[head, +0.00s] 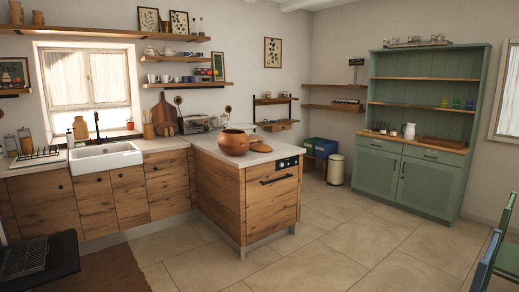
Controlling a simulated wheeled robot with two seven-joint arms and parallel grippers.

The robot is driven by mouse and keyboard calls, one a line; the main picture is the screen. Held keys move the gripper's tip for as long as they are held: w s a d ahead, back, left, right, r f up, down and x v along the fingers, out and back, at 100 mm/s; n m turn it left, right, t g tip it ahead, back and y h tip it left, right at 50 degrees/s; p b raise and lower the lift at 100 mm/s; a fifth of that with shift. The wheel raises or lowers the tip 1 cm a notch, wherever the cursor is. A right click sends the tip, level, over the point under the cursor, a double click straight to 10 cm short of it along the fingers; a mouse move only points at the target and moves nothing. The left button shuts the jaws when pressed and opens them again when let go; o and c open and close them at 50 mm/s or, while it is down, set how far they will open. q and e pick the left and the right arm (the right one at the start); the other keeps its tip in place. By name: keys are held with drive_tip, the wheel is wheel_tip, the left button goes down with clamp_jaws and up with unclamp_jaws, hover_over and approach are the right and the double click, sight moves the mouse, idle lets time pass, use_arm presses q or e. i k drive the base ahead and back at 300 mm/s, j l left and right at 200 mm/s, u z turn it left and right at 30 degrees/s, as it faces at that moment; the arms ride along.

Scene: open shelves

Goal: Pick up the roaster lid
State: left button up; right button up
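A round reddish-brown pot (233,144) stands on the light countertop of the wooden island in the middle of the head view. A small flat brown round piece (261,148), which looks like a lid, lies just right of the pot, apart from its opening. I cannot tell for sure that it is the roaster lid. Another light brown piece (256,139) shows just behind it. Neither of my grippers is in view.
The island (272,198) has an oven-like front with a dark handle. A white sink (105,157) is at the left counter. A green hutch (418,130) stands at the right. Chairs (488,262) edge in at the lower right. The tiled floor (340,235) before the island is clear.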

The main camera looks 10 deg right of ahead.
sight(261, 147)
drive_tip(key=i+j+u, duration=0.35)
drive_tip(key=i, duration=0.55)
drive_tip(key=i+u, duration=0.3)
drive_tip(key=i, duration=2.5)
